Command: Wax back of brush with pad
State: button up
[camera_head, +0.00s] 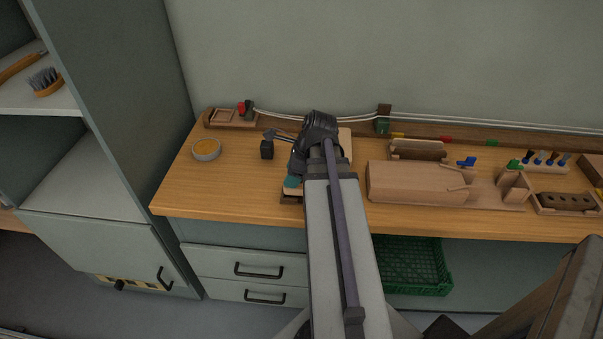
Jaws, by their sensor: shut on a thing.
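My gripper (296,171) is at the front part of the bench, left of centre, pointing down and partly hidden by my own arm. It is shut on a small teal pad (292,182). Directly under the pad is a pale, light-topped piece on a dark brown block (289,198), which looks like the brush in a holder; my arm hides its right side. The pad appears at or just above its top; I cannot tell whether they touch. A round tin of amber wax (206,148) stands open on the bench to the left.
A black block (267,149) stands just behind and left of my gripper. A large wooden box (415,183) and a holed block (567,202) are to the right. A dark-bristled brush (45,82) lies on the left shelf. Bench around the tin is clear.

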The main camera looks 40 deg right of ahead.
jog(key=shift+w+a, duration=1.1)
jog(key=shift+w, duration=0.15)
notch_tip(320, 180, up, 6)
jog(key=p, duration=0.6)
notch_tip(320, 180, up, 3)
jog(key=p, duration=0.2)
jog(key=shift+p, duration=0.4)
jog(key=shift+f, duration=0.1)
